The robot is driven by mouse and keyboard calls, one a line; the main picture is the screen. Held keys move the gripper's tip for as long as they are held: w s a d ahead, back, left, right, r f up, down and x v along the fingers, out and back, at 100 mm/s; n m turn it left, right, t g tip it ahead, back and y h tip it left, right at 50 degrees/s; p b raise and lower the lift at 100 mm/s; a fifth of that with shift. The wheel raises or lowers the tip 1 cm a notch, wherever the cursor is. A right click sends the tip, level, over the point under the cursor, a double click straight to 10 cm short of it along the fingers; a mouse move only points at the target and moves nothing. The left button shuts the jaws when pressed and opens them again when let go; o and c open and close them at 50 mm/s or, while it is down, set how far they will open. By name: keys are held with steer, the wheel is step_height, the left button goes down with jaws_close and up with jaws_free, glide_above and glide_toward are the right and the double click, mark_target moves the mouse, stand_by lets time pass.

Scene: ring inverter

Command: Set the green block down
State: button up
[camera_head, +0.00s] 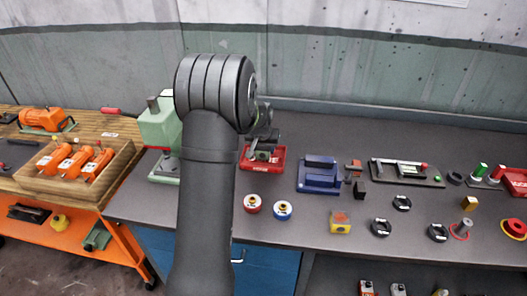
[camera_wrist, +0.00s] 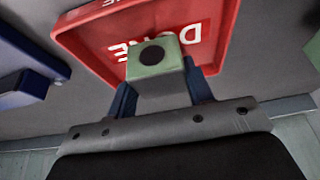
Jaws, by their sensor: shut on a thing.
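My gripper (camera_wrist: 158,86) is shut on the pale green block (camera_wrist: 153,57), with one blue finger on each side of it. The block's visible face has a black round spot. In the wrist view the block is over the red tray (camera_wrist: 95,35), near one edge; the tray is marked DONE. I cannot tell whether the block touches the tray floor. In the head view the red tray (camera_head: 276,165) is on the grey bench just right of my arm, and my wrist hides part of it. The block is not clear there.
A blue tray (camera_head: 318,176) stands right of the red one. A pale green machine (camera_head: 158,128) is left of my arm. Several small parts cover the right bench.

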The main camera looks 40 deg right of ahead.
steer(key=shift+f, duration=0.7)
steer(key=shift+f, duration=0.1)
steer(key=o, duration=1.3)
steer(key=shift+f, duration=0.1)
steer(key=v, duration=1.2)
steer(key=shift+r, duration=0.2)
steer(key=shift+f, duration=0.1)
